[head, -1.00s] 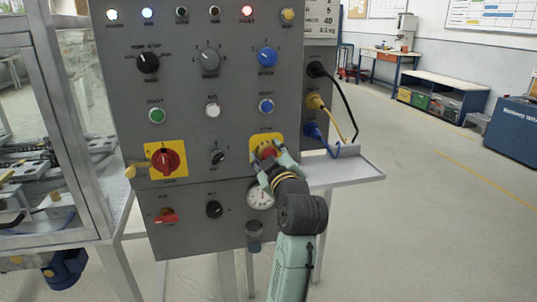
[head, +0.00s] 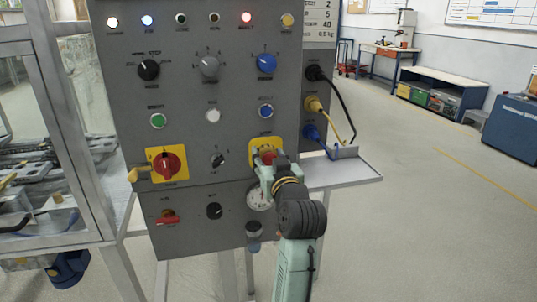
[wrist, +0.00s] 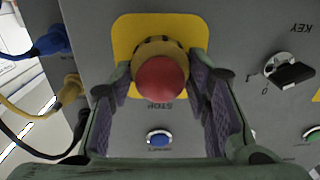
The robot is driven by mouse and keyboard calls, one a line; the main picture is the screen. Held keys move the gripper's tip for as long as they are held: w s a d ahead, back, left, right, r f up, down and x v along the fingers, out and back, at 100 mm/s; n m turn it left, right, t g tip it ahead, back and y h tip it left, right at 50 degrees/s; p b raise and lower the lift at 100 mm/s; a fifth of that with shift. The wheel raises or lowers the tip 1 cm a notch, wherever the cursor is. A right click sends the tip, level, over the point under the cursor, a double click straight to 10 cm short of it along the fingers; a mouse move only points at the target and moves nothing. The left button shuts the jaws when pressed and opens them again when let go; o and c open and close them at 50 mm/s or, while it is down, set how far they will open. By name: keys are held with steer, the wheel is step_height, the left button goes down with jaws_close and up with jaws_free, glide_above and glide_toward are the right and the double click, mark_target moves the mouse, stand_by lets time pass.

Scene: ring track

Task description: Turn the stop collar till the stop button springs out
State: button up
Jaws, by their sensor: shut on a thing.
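The red stop button (wrist: 161,77) is round and stands in front of a yellow-brown stop collar (wrist: 158,47) on a yellow square plate (wrist: 125,35) in the wrist view. In the head view the yellow plate (head: 254,145) is at the panel's lower right, partly covered by my gripper (head: 267,164). In the wrist view my gripper (wrist: 160,73) has one finger on each side of the collar and is shut on it. The red button lies between the fingers. I cannot tell whether the button is pressed in or out.
A key switch (wrist: 287,72) and a blue button (wrist: 159,139) are near the collar. A red rotary switch (head: 168,164) is on the panel's left. Blue, yellow and black cables (head: 338,120) hang at the panel's right side above a grey shelf (head: 345,170).

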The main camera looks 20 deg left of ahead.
steer(key=shift+m, duration=0.5)
steer(key=o, duration=1.2)
steer(key=shift+c, duration=0.2)
steer(key=v, duration=1.2)
